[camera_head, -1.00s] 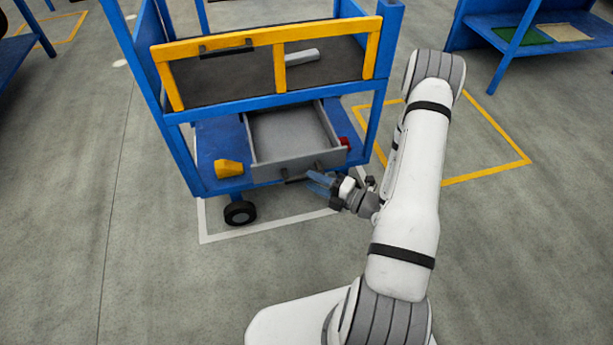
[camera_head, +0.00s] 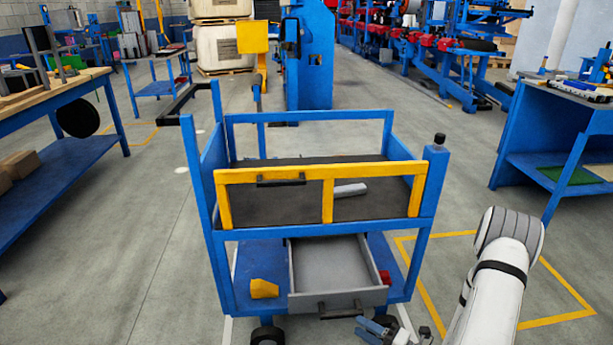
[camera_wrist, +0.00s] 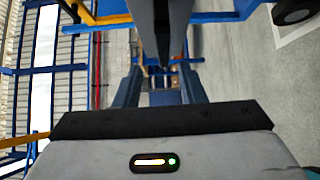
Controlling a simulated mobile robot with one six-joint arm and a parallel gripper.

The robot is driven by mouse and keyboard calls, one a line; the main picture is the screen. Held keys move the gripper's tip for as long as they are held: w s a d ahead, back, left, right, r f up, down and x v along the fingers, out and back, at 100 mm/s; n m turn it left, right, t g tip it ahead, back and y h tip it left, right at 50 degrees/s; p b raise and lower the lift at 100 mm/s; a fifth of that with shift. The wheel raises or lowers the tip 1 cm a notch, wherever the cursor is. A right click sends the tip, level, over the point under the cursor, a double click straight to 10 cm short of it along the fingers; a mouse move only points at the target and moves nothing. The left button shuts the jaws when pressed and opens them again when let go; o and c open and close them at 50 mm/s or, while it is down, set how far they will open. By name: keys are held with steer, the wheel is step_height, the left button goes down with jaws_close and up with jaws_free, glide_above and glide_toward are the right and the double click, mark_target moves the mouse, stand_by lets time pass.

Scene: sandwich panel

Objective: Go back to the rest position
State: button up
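My gripper (camera_head: 372,326) is at the bottom of the head view, just in front and to the right of the open grey drawer (camera_head: 378,296). In the wrist view its two blue fingers (camera_wrist: 161,88) stand apart, with nothing clearly held between them. The drawer is pulled out of the blue cart (camera_head: 428,232), and its inside looks empty. The drawer's dark handle (camera_head: 342,311) is close to the fingers; I cannot tell whether they touch. My white arm reaches in from the lower right.
A yellow piece (camera_head: 264,289) and a red piece (camera_head: 385,277) lie beside the drawer on the lower shelf. A light cylinder (camera_head: 350,190) lies on the upper tray. A dark-capped bottle (camera_head: 437,158) stands at the right corner.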

steer(key=s+a+r+n+g+p, duration=0.3)
steer(key=r+n+g+p, duration=0.15)
steer(key=r+n, duration=0.4)
steer(key=s+a+r+n+g+h+p, duration=0.1)
steer(key=s+a+r+n+g+p, duration=0.3)
steer(key=r+n, duration=0.45)
steer(key=s+a+r+n+g+p, duration=0.2)
steer(key=a+r+n+g+p, duration=0.1)
steer(key=r+n+g, duration=0.5)
steer(key=s+d+r+n+t+h+p, duration=0.1)
steer(key=r+n+t+h+p, duration=0.1)
steer(key=r+n, duration=0.4)
steer(key=s+d+r+n+t+h+p, duration=0.2)
steer(key=r+n+h+p, duration=0.3)
steer(key=r, duration=0.5)
steer(key=s+d+r+n+t+h+p, duration=0.2)
steer(key=r+n+t+h+p, duration=0.1)
steer(key=r+n, duration=0.5)
steer(key=shift+h+p, duration=0.45)
steer(key=shift+h, duration=0.65)
